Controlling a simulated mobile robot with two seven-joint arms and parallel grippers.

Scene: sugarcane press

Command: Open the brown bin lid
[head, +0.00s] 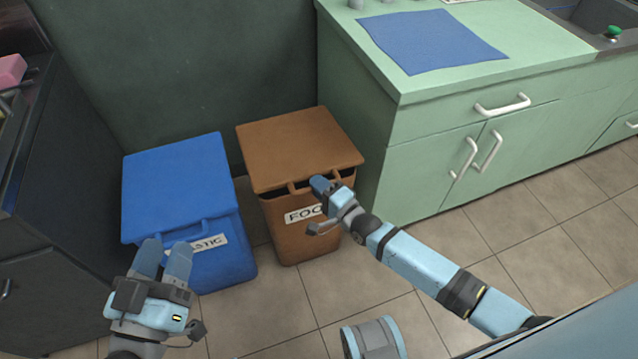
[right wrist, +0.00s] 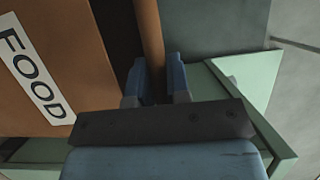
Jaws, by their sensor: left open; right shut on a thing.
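The brown bin (head: 292,225) stands on the floor against the green cabinet, with a FOOD label (right wrist: 32,75) on its front. Its brown lid (head: 300,145) lies across the top, and a dark gap shows under its front edge. My right gripper (head: 322,184) is at the lid's front handle. In the right wrist view its two blue fingers (right wrist: 158,80) are on either side of the brown handle bar (right wrist: 151,35), shut on it. My left gripper (head: 164,250) is open and empty in front of the blue bin.
A blue bin (head: 175,185) with a partly hidden label stands left of the brown bin. A green cabinet (head: 430,150) with white handles is at the right, a dark cabinet (head: 40,240) at the left. Tiled floor (head: 290,300) in front is mostly clear.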

